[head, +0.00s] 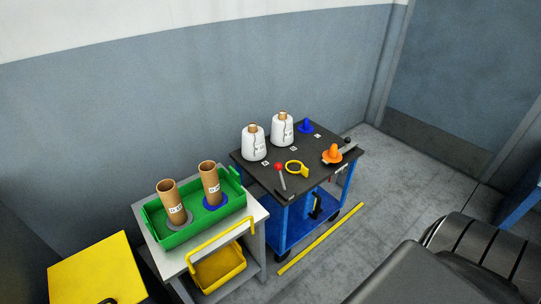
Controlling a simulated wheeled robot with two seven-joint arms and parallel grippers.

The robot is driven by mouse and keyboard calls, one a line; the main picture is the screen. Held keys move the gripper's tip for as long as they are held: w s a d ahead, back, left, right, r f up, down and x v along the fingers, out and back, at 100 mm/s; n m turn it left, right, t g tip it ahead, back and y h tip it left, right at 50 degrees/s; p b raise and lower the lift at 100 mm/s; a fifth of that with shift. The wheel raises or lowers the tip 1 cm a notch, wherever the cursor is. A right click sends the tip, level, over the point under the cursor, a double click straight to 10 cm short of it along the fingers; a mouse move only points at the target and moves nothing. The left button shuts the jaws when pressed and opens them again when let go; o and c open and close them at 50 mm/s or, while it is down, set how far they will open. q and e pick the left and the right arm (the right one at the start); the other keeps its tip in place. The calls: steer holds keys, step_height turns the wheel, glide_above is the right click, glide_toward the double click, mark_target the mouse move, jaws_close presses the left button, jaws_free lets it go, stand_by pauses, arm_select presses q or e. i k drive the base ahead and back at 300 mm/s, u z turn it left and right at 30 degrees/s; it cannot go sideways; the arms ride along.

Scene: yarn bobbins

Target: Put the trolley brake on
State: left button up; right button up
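The trolley (268,177) has a blue frame, a black top, a blue lower shelf and dark wheels. It stands against the back wall in the middle of the head view. A lever with a red knob (279,167) stands nearly upright at the front left part of the trolley top. Another lever with a black knob (347,140) sticks out at the right edge, tilted. I cannot tell which lever is the brake. Neither gripper is in view, and nothing of mine touches the trolley.
A yellow floor strip (321,238) lies in front.

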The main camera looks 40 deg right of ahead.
mark_target(278, 167)
steer(key=z, duration=0.65)
steer(key=i, duration=0.9)
steer(key=z, duration=0.7)
steer(key=k, duration=0.5)
steer(key=z, duration=1.75)
steer(key=i, duration=1.9)
steer(key=u, duration=2.75)
